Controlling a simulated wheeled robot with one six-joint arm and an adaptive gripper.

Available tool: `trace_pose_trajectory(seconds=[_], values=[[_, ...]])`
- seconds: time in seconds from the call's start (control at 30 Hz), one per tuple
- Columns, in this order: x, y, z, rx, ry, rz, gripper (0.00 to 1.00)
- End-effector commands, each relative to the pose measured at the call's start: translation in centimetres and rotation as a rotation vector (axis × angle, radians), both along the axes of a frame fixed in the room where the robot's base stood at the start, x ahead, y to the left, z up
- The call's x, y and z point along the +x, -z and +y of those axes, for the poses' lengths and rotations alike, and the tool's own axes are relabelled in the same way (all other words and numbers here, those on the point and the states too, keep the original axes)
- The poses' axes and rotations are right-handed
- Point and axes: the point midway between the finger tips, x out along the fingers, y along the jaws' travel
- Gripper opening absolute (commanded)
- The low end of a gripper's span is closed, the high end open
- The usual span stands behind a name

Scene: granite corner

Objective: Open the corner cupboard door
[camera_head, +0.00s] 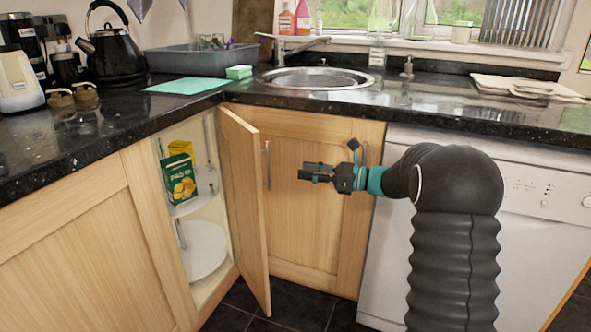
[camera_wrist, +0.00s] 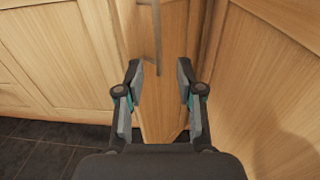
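The corner cupboard door (camera_head: 242,190) is light wood and stands partly open, angled out from the corner. Its slim metal handle (camera_head: 267,165) is on the side of the door facing my gripper. My gripper (camera_head: 308,173) is to the right of the handle, pointing left at it, with a gap between. In the wrist view my gripper (camera_wrist: 158,82) is open with nothing between the fingers. The handle (camera_wrist: 156,35) shows just ahead, above the gap between the fingertips, and the door panel (camera_wrist: 158,115) lies beyond. The finger pads touch nothing that I can see.
Inside the cupboard are round white shelves (camera_head: 206,250) and a green and yellow pasta box (camera_head: 180,180). A white dishwasher (camera_head: 540,190) is at right, behind my arm. The dark granite worktop (camera_head: 480,110) overhangs the fronts. Dark floor tiles (camera_head: 300,310) are clear.

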Motion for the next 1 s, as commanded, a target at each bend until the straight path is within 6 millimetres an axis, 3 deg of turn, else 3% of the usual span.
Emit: trace_pose_trajectory(seconds=[0.37, 0.53, 0.67, 0.8, 1.0], values=[[-0.3, 0.0, -0.6, 0.000, -0.001, 0.000, 0.37], [-0.6, 0.1, 0.4, -0.028, -0.029, -0.009, 0.00], [-2.1, 0.7, 3.9, -0.141, -0.141, -0.047, 0.00], [-5.3, 2.1, 9.3, -0.364, -0.358, -0.142, 0.00], [-9.8, 4.0, 14.3, -0.708, -0.679, -0.335, 0.00]])
